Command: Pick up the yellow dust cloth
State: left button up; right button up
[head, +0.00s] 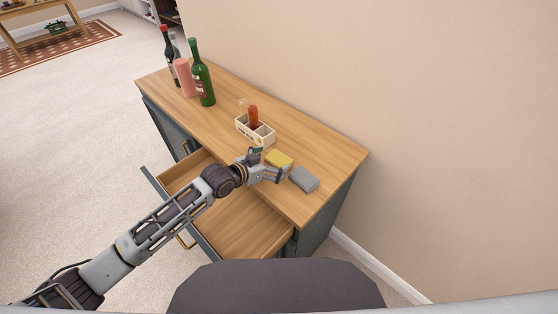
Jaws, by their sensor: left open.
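The yellow dust cloth (279,158) is a small folded block lying on the wooden top of the cabinet, near its front edge. My left gripper (272,164) is open at the cloth, with its fingers close to the cloth's left and front sides. Whether the fingers touch the cloth I cannot tell. Part of the cloth's front side is hidden by the gripper. My right gripper is not in view.
A grey block (304,179) lies just right of the cloth. A small wooden crate (262,137) with bottles stands behind it. A green bottle (202,80), a pink cylinder (184,77) and a dark bottle (170,52) stand farther left. An open drawer (242,222) juts out below my arm.

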aim_at(277, 160)
pick_arm(q)
jog(key=shift+x, duration=1.4)
jog(key=shift+c, duration=0.3)
jog(key=c, duration=0.8)
jog(key=shift+r, duration=0.1)
notch_tip(277, 160, up, 10)
